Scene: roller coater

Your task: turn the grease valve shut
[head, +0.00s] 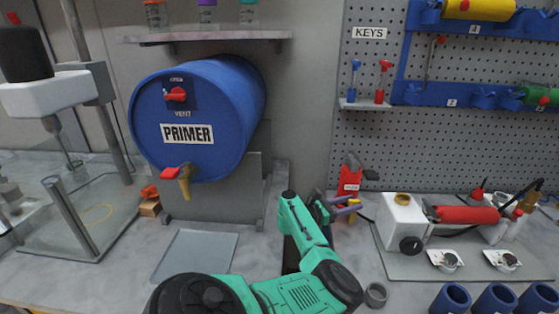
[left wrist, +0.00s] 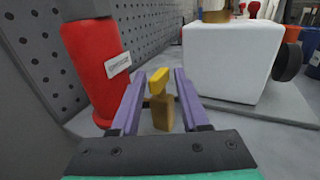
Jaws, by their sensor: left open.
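A small yellow handle on a brownish block, which I take to be the grease valve (left wrist: 160,97), stands between the purple fingers of my left gripper (left wrist: 158,105) in the left wrist view. The fingers are open, one on each side of it; I cannot tell whether either touches it. In the head view my left gripper (head: 347,206) reaches forward beside the red labelled container (head: 350,182), and the valve is mostly hidden by the fingers. The red container also shows close on the left in the left wrist view (left wrist: 95,60). My right gripper is not in view.
The roller coater's white housing (head: 402,222), with a black knob (head: 411,245) and red roller (head: 467,215), stands to the right. A pegboard (head: 440,130) rises behind. A blue primer drum (head: 200,115) sits on the left. A small grey ring (head: 376,295) lies near the front.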

